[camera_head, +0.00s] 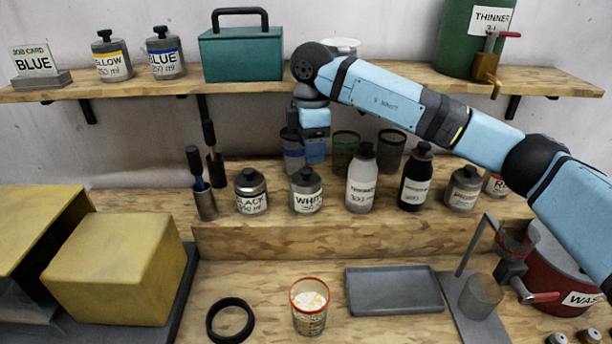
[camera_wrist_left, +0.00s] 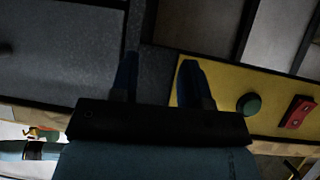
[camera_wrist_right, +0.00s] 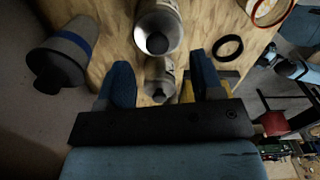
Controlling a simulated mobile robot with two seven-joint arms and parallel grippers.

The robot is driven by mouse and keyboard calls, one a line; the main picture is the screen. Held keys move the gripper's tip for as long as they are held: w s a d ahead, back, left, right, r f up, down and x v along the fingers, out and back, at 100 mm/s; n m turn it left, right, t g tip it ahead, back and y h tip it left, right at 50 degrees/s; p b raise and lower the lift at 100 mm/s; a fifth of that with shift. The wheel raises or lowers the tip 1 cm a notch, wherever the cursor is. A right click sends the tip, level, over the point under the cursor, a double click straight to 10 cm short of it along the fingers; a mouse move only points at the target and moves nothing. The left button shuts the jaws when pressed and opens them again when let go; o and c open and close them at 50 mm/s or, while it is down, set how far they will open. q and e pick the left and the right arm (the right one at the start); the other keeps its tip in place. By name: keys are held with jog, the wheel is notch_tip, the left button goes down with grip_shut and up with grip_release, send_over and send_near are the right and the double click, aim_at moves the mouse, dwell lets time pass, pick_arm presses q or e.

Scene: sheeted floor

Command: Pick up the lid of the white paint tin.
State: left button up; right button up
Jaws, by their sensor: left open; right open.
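The white paint tin (camera_head: 306,199), labelled WHITE, stands upright on the raised step between the black tin (camera_head: 251,199) and a tall white bottle (camera_head: 361,180). Its grey lid with a dark knob (camera_head: 305,174) is on it. My right gripper (camera_head: 315,152) hangs just above and behind the white tin, apart from it. In the right wrist view its fingers (camera_wrist_right: 164,80) are spread with nothing held.
Mesh cups (camera_head: 346,146) stand behind the tins, close to my right gripper. A dark bottle (camera_head: 415,180) stands farther right. A shelf (camera_head: 400,77) runs above. On the lower bench lie a black ring (camera_head: 230,320), a red-rimmed cup (camera_head: 309,312) and a grey tray (camera_head: 394,290).

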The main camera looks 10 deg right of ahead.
aim_at(306, 169)
jog(key=shift+w+a+f+p, duration=0.1)
jog(key=shift+a+f+p, duration=0.05)
jog(key=shift+f, duration=0.8)
jog(key=shift+w+a+f+p, duration=0.1)
jog(key=shift+a+f+p, duration=0.1)
jog(key=shift+f, duration=0.8)
jog(key=shift+w+a+f+p, duration=0.1)
jog(key=shift+f+p, duration=0.05)
jog(key=shift+f, duration=0.8)
pick_arm(q)
jog(key=shift+r, duration=0.45)
pick_arm(e)
jog(key=c, duration=1.1)
jog(key=shift+o, duration=0.2)
jog(key=shift+r, duration=0.2)
